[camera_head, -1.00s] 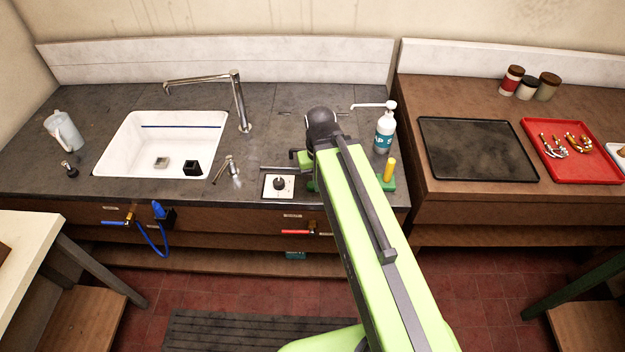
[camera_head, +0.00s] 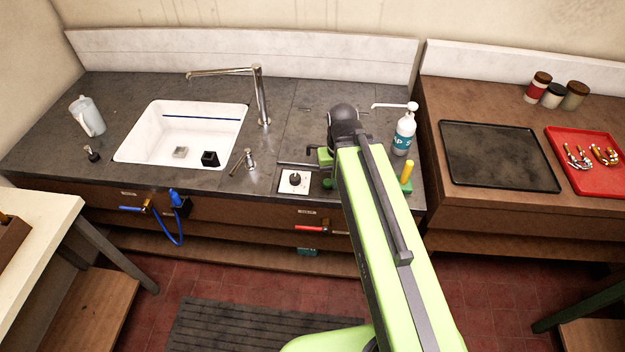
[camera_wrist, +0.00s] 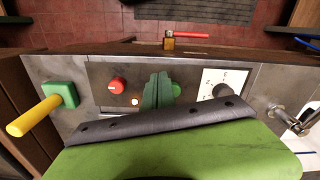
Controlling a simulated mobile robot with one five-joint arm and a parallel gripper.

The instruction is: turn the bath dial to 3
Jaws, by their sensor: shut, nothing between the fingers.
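The bath dial (camera_head: 295,181) is a black knob on a white square plate at the front of the grey counter. In the wrist view the dial (camera_wrist: 222,90) sits right of my fingers, with small marks around the knob. I cannot read the knob's setting. My gripper (camera_wrist: 160,90) has green fingers, shut and empty, over the dark panel beside the dial and apart from the knob. In the head view my gripper (camera_head: 326,180) is just right of the dial plate, its tips partly hidden by my arm.
A yellow handle on a green base (camera_head: 407,173) stands right of my arm, with a soap bottle (camera_head: 403,137) behind. A small tap (camera_head: 249,160) and white sink (camera_head: 180,148) lie left.

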